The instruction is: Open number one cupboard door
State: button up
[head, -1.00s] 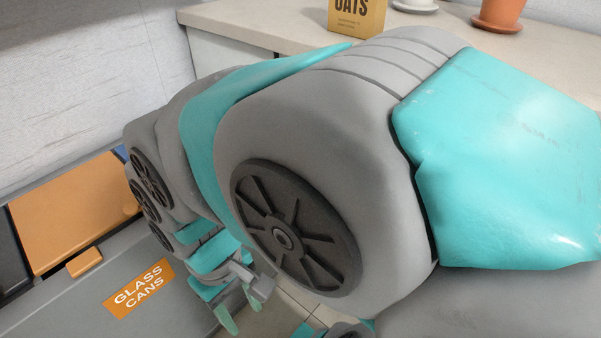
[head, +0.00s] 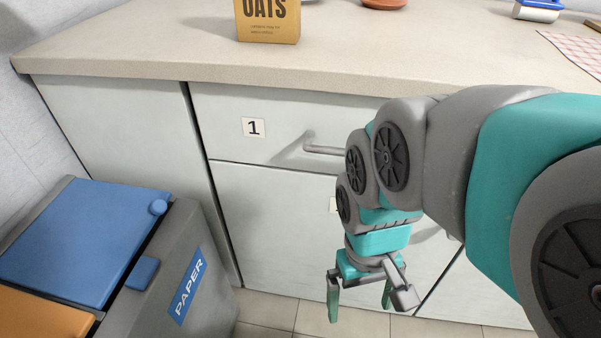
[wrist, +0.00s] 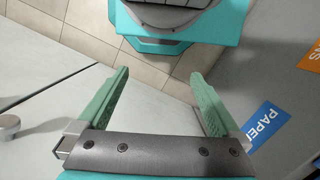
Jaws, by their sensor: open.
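In the head view, a pale panel marked with a "1" label (head: 254,128) sits just under the worktop, with a grey bar handle (head: 322,150). Below it is a larger pale cupboard door (head: 265,220). A second label (head: 333,205) on this door is mostly hidden by my arm, so its number cannot be read. A grey handle (head: 428,236) shows partly behind my arm. Both fronts look closed. My gripper (head: 360,298) is open and empty, pointing down low in front of the door. The wrist view shows its spread fingers (wrist: 158,80) over floor tiles.
A grey bin (head: 215,290) with a blue lid and PAPER label stands at the left, close to the cupboards. An oats box (head: 268,20) stands on the worktop (head: 150,55). Tiled floor (head: 300,312) shows below the door.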

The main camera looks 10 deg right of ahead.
aim_at(285, 229)
jog(key=k+j+z, duration=0.25)
jog(key=k+j, duration=0.8)
jog(key=j+z, duration=0.05)
